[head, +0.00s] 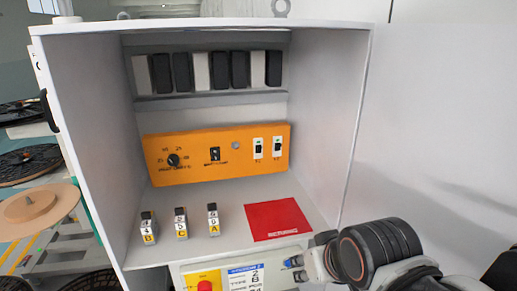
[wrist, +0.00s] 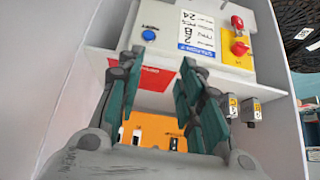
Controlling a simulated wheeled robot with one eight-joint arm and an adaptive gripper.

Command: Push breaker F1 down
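Two white breakers with dark toggles sit side by side at the right end of the orange panel (head: 215,170) inside the cabinet. The left one (head: 258,149) appears to be F1, though its small label is hard to read; the right breaker (head: 277,147) is beside it. In the upside-down wrist view, F1 (wrist: 136,136) shows low between my fingers, beside the other breaker (wrist: 121,133). My gripper (wrist: 158,75) is open and empty, its teal fingers apart. In the head view, my arm is at the lower right, outside the cabinet, apart from the panel.
A rotary knob (head: 173,160) and a black switch (head: 215,154) share the panel. Three labelled blocks, including block A (head: 213,220), and a red mat (head: 277,219) are on the cabinet floor. The cabinet's right wall (head: 335,120) borders the breakers. A station box with a red button (head: 204,286) is below.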

